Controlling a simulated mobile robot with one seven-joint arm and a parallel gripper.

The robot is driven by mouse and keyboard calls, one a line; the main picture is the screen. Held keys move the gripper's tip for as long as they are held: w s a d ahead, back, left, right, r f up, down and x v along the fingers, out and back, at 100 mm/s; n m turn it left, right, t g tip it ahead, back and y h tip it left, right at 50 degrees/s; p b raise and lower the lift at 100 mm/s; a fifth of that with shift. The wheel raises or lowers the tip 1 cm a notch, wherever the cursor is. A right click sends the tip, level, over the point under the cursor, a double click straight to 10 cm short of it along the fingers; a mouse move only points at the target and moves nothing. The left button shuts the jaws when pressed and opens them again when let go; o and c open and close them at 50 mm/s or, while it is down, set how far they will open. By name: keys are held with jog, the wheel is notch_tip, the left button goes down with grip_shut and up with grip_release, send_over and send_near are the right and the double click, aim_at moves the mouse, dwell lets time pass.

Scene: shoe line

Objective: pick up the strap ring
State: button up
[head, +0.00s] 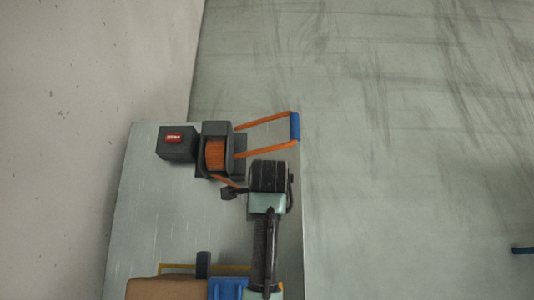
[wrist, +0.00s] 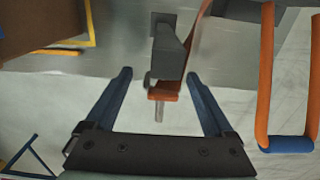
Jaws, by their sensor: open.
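In the wrist view my gripper (wrist: 159,76) has its two blue fingers spread apart. A dark grey block (wrist: 172,52) reaches into the space between the fingertips. At its lower end is a small orange piece (wrist: 163,96), with a thin grey pin below it; this may be the strap ring, but I cannot make out a ring shape. An orange strap (wrist: 201,28) runs down just right of the block. I see no finger touching it. In the head view the orange strap reel (head: 216,155) sits in a dark housing; my arm hides the fingers.
An orange frame with a blue grip (head: 295,127) juts right past the grey table's edge; it also stands right of my fingers (wrist: 267,75). A dark box with a red label (head: 177,143) stands left of the reel. A brown box (head: 165,289) is at the near edge.

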jog(key=shift+w+a+f+p, duration=0.15)
jog(key=shift+f+p, duration=0.2)
jog(key=shift+f, duration=1.8)
jog(key=shift+c, duration=0.3)
grip_shut()
